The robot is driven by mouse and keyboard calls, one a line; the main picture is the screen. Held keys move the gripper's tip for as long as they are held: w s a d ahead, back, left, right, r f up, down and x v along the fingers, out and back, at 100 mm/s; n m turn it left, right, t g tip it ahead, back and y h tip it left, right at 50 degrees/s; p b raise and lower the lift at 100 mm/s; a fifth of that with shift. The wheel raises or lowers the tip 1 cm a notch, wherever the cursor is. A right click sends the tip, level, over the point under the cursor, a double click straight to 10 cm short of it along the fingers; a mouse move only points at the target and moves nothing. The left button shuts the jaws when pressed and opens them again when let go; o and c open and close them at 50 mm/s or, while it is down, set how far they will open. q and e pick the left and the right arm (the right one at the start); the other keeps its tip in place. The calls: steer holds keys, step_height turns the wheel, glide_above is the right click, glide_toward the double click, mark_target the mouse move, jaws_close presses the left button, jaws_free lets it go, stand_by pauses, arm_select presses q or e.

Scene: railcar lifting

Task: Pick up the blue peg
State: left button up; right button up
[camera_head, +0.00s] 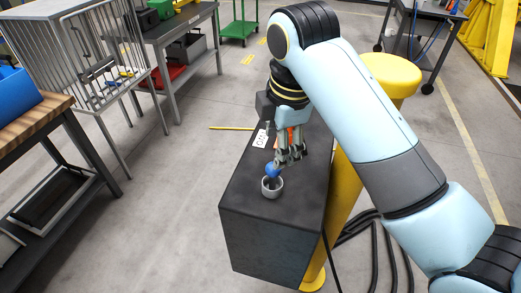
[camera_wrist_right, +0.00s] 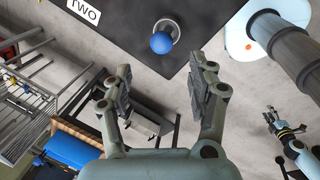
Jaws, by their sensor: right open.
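The blue peg (camera_head: 272,170) shows as a rounded blue head at the far rim of a small grey cup (camera_head: 272,193) on the black block. In the right wrist view the blue peg (camera_wrist_right: 161,43) is in front of the grey cup; its lower part is hidden. My right gripper (camera_head: 287,161) is over the block, just beyond and above the peg. In its own wrist view my right gripper (camera_wrist_right: 160,72) has its fingers wide apart, with nothing between them. What appears to be my left gripper (camera_wrist_right: 272,113) is small at the right edge, too small to read.
The black block (camera_head: 268,238) has a white label (camera_head: 261,138) on top. A yellow post (camera_head: 391,75) stands to its right, with black cables (camera_head: 375,250) on the floor. A wooden-topped bench (camera_head: 40,118) is at left. Floor between bench and block is clear.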

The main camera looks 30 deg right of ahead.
mark_target(272, 169)
steer(key=x, duration=0.2)
steer(key=shift+f, duration=0.35)
steer(key=shift+s+x, duration=0.25)
steer(key=shift+x, duration=0.9)
steer(key=p+x, duration=0.1)
steer(key=x, duration=0.4)
steer(key=shift+w+a, duration=0.1)
steer(key=shift+w, duration=0.1)
steer(key=c, duration=0.6)
arm_select(q)
steer(key=shift+s+r, duration=0.75)
steer(key=shift+s, duration=0.15)
arm_select(e)
jaws_close()
